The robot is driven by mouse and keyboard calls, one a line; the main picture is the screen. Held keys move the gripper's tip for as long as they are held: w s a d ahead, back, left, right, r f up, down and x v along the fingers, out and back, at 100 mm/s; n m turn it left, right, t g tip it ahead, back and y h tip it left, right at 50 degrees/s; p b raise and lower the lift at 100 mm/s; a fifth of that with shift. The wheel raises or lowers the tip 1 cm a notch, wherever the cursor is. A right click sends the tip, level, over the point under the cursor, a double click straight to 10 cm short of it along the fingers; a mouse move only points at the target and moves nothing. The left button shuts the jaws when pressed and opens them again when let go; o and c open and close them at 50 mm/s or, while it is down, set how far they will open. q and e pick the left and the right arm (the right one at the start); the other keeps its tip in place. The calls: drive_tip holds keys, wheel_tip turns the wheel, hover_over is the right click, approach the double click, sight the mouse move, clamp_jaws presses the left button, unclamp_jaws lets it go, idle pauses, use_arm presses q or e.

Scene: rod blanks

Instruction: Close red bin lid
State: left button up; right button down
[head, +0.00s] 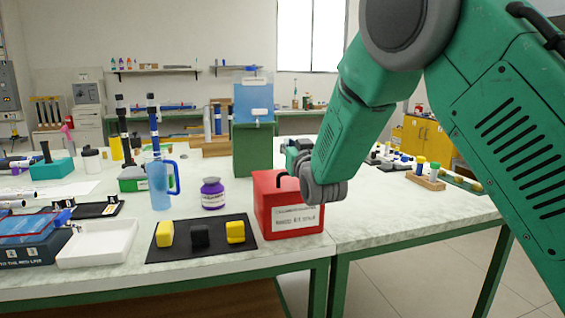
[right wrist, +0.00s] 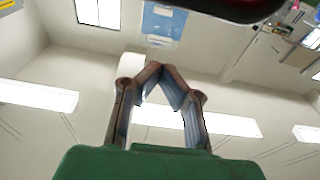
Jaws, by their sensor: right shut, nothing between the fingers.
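The red bin (head: 291,221) stands at the front right edge of the white table, with a white label on its front. Its red top (head: 268,182) shows a dark curved piece, and my right wrist covers the right part. I cannot tell how far the lid is open. My right gripper (head: 297,152) is just behind and above the bin, mostly hidden by my wrist. In the right wrist view its fingertips (right wrist: 160,68) meet, with nothing between them. A dark red edge (right wrist: 245,8) shows at the top there. My left gripper is out of view.
A black mat (head: 200,253) with yellow and black blocks lies left of the bin. A purple-labelled jar (head: 212,194) and a blue jug (head: 160,184) stand behind the mat. A green box (head: 252,150) rises behind the bin.

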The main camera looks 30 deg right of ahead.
sight(298, 188)
drive_tip(key=f+b, duration=0.1)
drive_tip(key=s+f+t+b, duration=0.1)
drive_tip(key=b, duration=0.1)
drive_tip(key=shift+s+a+f+t, duration=0.25)
drive_tip(key=shift+f+t, duration=0.05)
drive_tip(key=shift+f, duration=0.1)
drive_tip(key=f+t+b, duration=0.1)
drive_tip(key=s+d+f+h+b, duration=0.1)
drive_tip(key=b, duration=0.1)
drive_tip(key=shift+s+d+f+t, duration=0.1)
drive_tip(key=shift+d+f+t, duration=0.1)
drive_tip(key=shift+t, duration=0.2)
drive_tip(key=shift+s+f+b, duration=0.25)
drive_tip(key=shift+f+b, duration=0.2)
drive_tip(key=shift+b, duration=0.3)
drive_tip(key=shift+s+a+b, duration=0.15)
drive_tip(key=shift+a+b, duration=0.2)
drive_tip(key=shift+a, duration=0.55)
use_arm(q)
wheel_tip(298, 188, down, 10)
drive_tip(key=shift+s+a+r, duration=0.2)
use_arm(e)
drive_tip(key=shift+d+f, duration=0.2)
drive_tip(key=shift+d, duration=0.35)
